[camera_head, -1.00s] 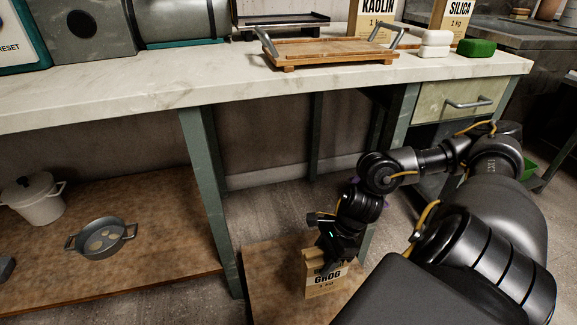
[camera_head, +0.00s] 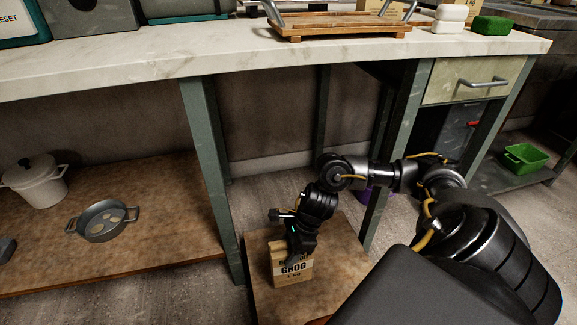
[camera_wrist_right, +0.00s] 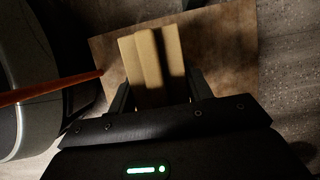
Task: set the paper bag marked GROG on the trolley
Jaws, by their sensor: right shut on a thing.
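The paper bag marked GROG (camera_head: 293,274) is upright, its printed front facing me in the head view. My right gripper (camera_head: 299,254) is shut on its upper part. In the right wrist view, the tan bag (camera_wrist_right: 150,58) sits between the two dark fingers (camera_wrist_right: 158,92). The brown flat top of what looks like the trolley (camera_head: 338,262) lies under and around the bag. I cannot tell whether the bag's base touches it. My left gripper is not in view.
A marble-topped bench (camera_head: 150,72) stands behind, with a green leg (camera_head: 213,175) close left of the trolley. A lower shelf (camera_head: 150,255) at left holds a lidded white pot (camera_head: 36,183) and a grey pan (camera_head: 102,222). A red-orange bar (camera_wrist_right: 50,90) crosses the right wrist view at left.

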